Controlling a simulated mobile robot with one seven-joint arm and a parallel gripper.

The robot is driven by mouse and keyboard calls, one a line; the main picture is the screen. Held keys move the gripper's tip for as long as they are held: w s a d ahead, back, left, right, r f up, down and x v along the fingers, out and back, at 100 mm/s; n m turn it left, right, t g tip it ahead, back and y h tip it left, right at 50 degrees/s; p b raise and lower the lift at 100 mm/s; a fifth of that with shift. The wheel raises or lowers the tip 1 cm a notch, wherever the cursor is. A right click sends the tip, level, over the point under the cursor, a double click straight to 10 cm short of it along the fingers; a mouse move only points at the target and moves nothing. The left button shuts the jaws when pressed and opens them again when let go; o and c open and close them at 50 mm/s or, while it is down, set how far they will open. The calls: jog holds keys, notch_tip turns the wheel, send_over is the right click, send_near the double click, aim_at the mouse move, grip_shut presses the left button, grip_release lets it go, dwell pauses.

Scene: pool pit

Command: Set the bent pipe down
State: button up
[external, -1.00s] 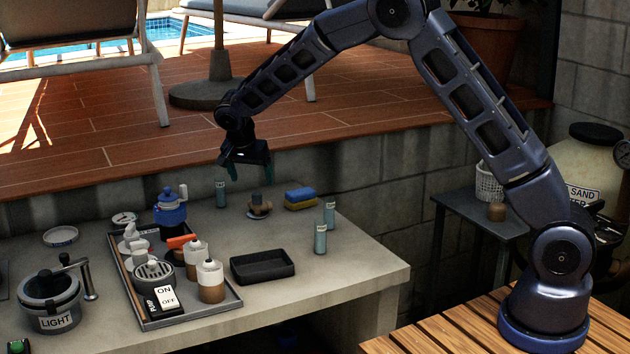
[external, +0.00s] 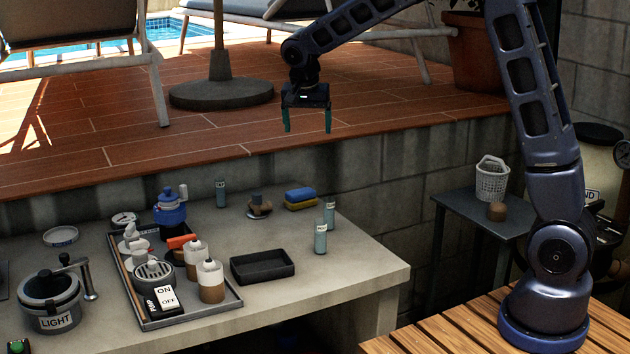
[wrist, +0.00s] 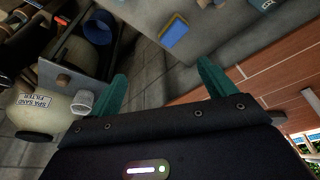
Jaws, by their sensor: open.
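My gripper (external: 307,122) is open and empty. It hangs in the air above and behind the concrete bench (external: 345,270), in front of the tiled deck. In the wrist view, its two green fingers (wrist: 164,75) are spread with nothing between them. A grey bent piece (external: 87,277), like a crank or pipe, is at the right side of the grey pot marked LIGHT (external: 50,302) on the left of the bench. I cannot tell for sure whether this is the bent pipe. My gripper is far from it.
A tray (external: 190,318) holds several bottles and fittings. An empty black tray (external: 262,267), a blue and yellow sponge (external: 300,198) and several small bottles stand on the bench. A side table (external: 470,214) with a white basket (external: 491,180) and a brown block (external: 497,211) is at right.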

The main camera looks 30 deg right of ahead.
jog(key=s+d+r+n+y, duration=0.1)
jog(key=s+d+r+n, duration=0.1)
jog(key=s+d+r, duration=0.5)
jog(key=s+d+r+n, duration=0.1)
jog(key=s+d+r, duration=0.2)
jog(key=s+d, duration=0.65)
jog(key=s+d+f+n+t, duration=0.1)
jog(key=s+d+n, duration=0.1)
jog(key=s, duration=0.9)
jog(key=s+d+f+n+t+y, duration=0.1)
jog(key=s+d, duration=0.3)
jog(key=s, duration=0.8)
jog(key=shift+s+f+n, duration=0.15)
jog(key=shift+f+n, duration=0.15)
jog(key=shift+n, duration=0.3)
